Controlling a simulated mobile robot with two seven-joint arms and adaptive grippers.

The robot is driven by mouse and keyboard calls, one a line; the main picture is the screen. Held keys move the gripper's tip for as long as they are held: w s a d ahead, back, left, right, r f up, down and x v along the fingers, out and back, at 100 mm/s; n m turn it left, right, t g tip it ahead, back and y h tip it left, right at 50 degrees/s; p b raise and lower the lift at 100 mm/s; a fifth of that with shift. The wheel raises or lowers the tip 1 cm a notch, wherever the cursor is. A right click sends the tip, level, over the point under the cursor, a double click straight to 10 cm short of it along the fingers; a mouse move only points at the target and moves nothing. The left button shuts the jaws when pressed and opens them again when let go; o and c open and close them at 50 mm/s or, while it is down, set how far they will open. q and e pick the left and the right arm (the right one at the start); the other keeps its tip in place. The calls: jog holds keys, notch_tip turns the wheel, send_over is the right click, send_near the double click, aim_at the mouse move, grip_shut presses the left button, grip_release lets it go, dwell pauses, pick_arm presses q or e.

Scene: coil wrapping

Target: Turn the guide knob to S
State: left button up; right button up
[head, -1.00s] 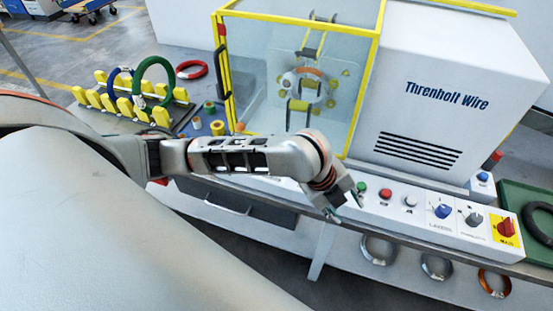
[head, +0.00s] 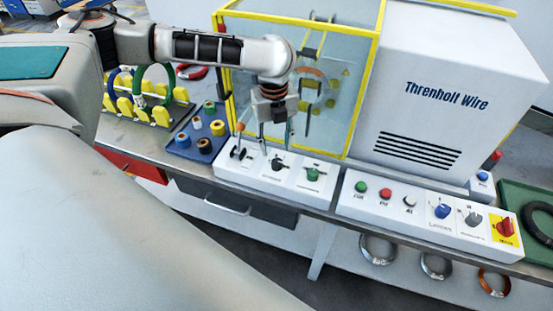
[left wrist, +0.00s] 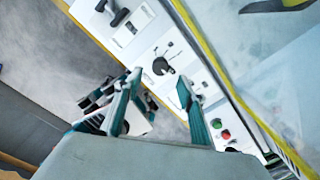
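The left control panel (head: 225,172) carries a black lever-shaped knob (head: 240,153), a black knob (head: 278,163) in the middle and a green knob (head: 313,174). Their labels are too small to read, so I cannot tell which one is the guide knob. My left gripper (head: 276,143) points down above the middle black knob. In the left wrist view, my left gripper (left wrist: 159,78) has its fingers apart with nothing between them, and the middle black knob (left wrist: 163,66) shows just beyond the fingertips. My right gripper is not in view.
A glass-walled winding box (head: 237,80) with yellow edges stands close behind the panel. The right panel (head: 350,205) has buttons, a blue knob (head: 442,210), a grey knob (head: 473,218) and a red switch (head: 505,227). A blue tray with spools (head: 190,145) lies left.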

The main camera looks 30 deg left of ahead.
aim_at(277, 161)
pick_arm(q)
notch_tip(277, 161, down, 7)
jog(key=shift+d, duration=0.1)
jog(key=shift+c, duration=0.5)
jog(key=c, duration=1)
